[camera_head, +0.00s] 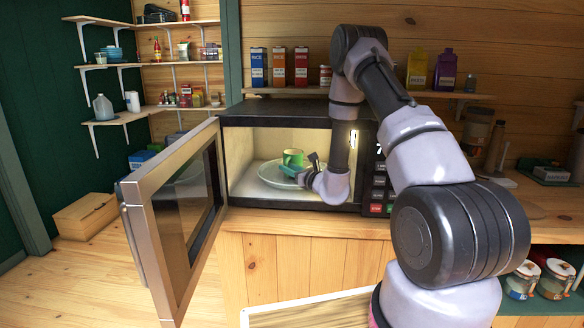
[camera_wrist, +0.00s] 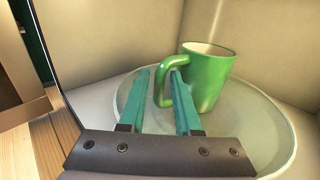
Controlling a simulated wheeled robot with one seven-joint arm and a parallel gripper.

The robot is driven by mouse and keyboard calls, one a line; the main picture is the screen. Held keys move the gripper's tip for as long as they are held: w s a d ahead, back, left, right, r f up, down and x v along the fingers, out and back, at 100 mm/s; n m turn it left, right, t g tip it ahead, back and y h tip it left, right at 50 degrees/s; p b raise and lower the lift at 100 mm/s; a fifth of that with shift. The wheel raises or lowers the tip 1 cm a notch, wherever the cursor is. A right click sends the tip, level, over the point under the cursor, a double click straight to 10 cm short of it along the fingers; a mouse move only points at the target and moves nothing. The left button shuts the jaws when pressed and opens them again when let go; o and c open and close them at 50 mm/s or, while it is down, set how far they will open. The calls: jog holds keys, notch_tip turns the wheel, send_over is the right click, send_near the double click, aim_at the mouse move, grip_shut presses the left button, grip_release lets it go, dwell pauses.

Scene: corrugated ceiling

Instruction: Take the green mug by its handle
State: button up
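The green mug (camera_head: 293,157) stands upright on the round glass plate (camera_head: 268,177) inside the open microwave (camera_head: 240,150). In the wrist view, the mug (camera_wrist: 209,78) is right of centre, and its handle (camera_wrist: 162,88) points left, towards my gripper. My gripper (camera_wrist: 159,73) has two teal fingers, spread apart. The outer bar of the handle shows between them, nearer the right finger, whose tip appears to be at the handle's opening. I cannot tell whether either finger touches the handle. In the head view, my gripper (camera_head: 291,171) is inside the microwave, in front of the mug.
The microwave door (camera_head: 175,220) stands wide open to the left. The microwave's walls close in around my wrist, with its control panel (camera_head: 378,190) on the right. Boxes and bottles stand on a shelf (camera_head: 440,94) above.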

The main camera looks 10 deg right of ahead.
jog(key=shift+x, duration=0.85)
grip_shut()
dwell(0.8)
